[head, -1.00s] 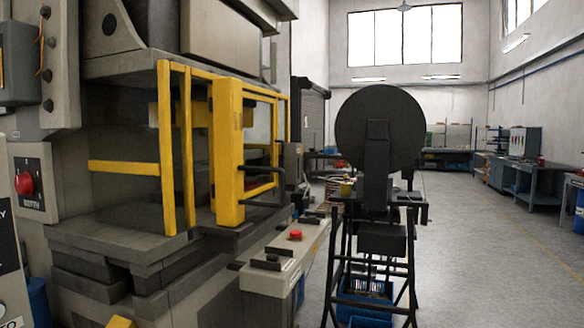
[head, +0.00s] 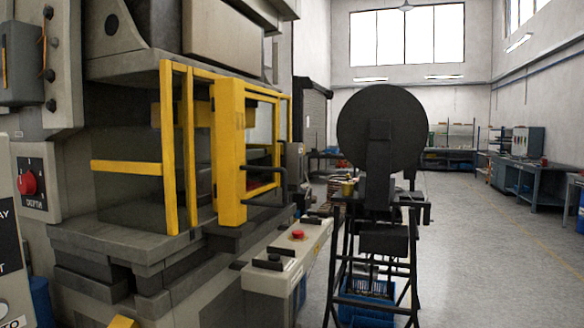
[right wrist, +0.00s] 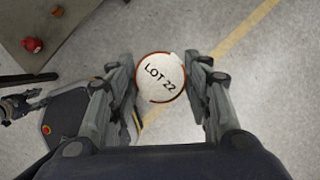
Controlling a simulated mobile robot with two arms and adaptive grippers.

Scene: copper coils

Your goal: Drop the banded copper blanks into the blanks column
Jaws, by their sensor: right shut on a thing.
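In the right wrist view a round piece (right wrist: 157,89) shows a white face lettered "LOT 22" and a thin copper-coloured rim. My right gripper (right wrist: 161,77) is shut on it, one finger on each side, and holds it above the grey floor. What lies beneath the face is hidden. A dark jointed part (right wrist: 15,107) at the left edge of that view may be my left gripper; its jaws cannot be made out. Neither gripper shows in the head view. I cannot identify a blanks column in either view.
A large press (head: 130,80) with a yellow guard (head: 230,150) fills the left of the head view. A control ledge with a red button (head: 297,234) juts out beside it. A black reel (head: 380,125) on a stand is mid-view. The floor (head: 470,260) to the right is clear.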

